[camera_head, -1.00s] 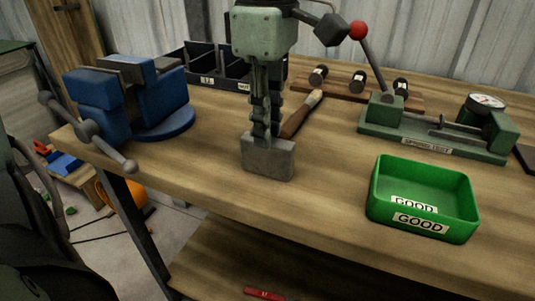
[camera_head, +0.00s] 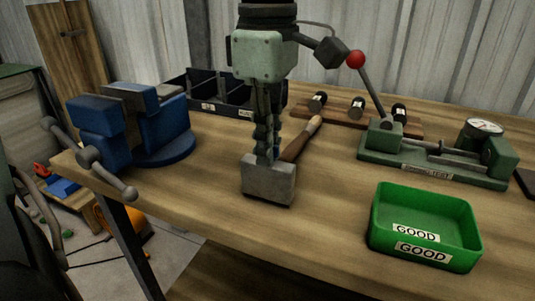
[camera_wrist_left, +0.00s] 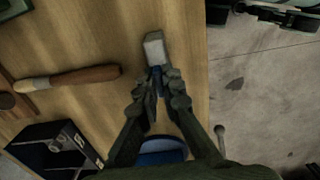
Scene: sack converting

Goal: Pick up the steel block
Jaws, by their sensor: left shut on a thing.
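My left gripper (camera_head: 267,158) comes down from above and is shut on the upper part of the steel block (camera_head: 270,182), a grey rectangular block at the front middle of the workbench. The block's broad lower part shows below the fingers. Whether its underside touches the wood or is slightly above it, I cannot tell. In the left wrist view the fingers (camera_wrist_left: 158,82) close on the near end of the block (camera_wrist_left: 154,46), and its pale far end sticks out beyond them. My right gripper is not in view.
A blue vise (camera_head: 130,125) stands at the left. A green GOOD tray (camera_head: 425,225) is at the right front, with a green test fixture (camera_head: 435,160) behind it. A wooden-handled tool (camera_head: 302,140) lies just behind the block. Black bins (camera_head: 200,92) stand at the back.

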